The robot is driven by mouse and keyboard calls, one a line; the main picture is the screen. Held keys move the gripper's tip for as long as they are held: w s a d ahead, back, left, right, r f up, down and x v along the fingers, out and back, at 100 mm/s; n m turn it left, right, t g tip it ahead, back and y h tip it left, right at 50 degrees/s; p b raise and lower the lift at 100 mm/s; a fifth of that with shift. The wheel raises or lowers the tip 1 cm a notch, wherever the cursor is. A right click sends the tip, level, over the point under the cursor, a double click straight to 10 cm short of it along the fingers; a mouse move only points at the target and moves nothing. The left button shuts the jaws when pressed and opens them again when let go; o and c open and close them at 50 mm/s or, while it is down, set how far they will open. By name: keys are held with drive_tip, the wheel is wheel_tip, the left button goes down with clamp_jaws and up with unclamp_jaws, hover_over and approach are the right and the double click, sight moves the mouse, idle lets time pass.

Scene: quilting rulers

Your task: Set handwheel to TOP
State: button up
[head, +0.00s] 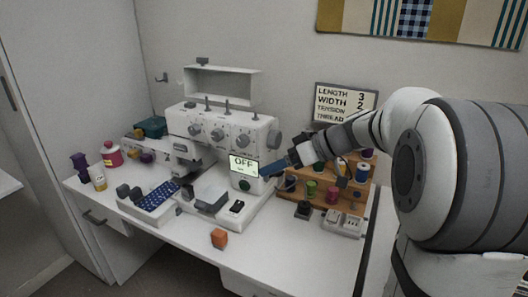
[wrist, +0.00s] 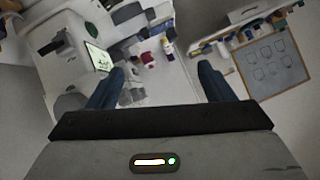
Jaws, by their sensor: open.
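The white sewing machine (head: 215,130) stands on the table, with a display (head: 243,165) on its front that reads "OFF". A grey round handwheel (head: 274,140) sits at the right end of the machine. My gripper (head: 268,171) is beside the display, below the handwheel and apart from it. In the wrist view my gripper (wrist: 161,69) shows two blue fingers spread wide with nothing held between them. The display (wrist: 98,57) also shows in the wrist view, left of the fingers. I cannot read the handwheel's position.
A sign (head: 346,101) listing length, width, tension and thread hangs at the back. A wooden spool rack (head: 350,204) stands close on the right. An orange block (head: 218,238) lies near the front edge. A blue dotted pad (head: 152,203) is left of the machine.

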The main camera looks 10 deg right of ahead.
drive_tip(key=w+d+f+n+t+y+b, duration=0.2)
drive_tip(key=w+d+f+n+b, duration=0.15)
drive_tip(key=w, duration=0.35)
drive_tip(key=n+t+y+b, duration=0.2)
drive_tip(key=t+y+b, duration=0.1)
drive_tip(key=t+b, duration=0.1)
approach(278, 140)
drive_tip(key=x, duration=0.9)
drive_tip(key=shift+w+a, duration=0.1)
drive_tip(key=shift+w, duration=0.2)
drive_tip(key=c, duration=1)
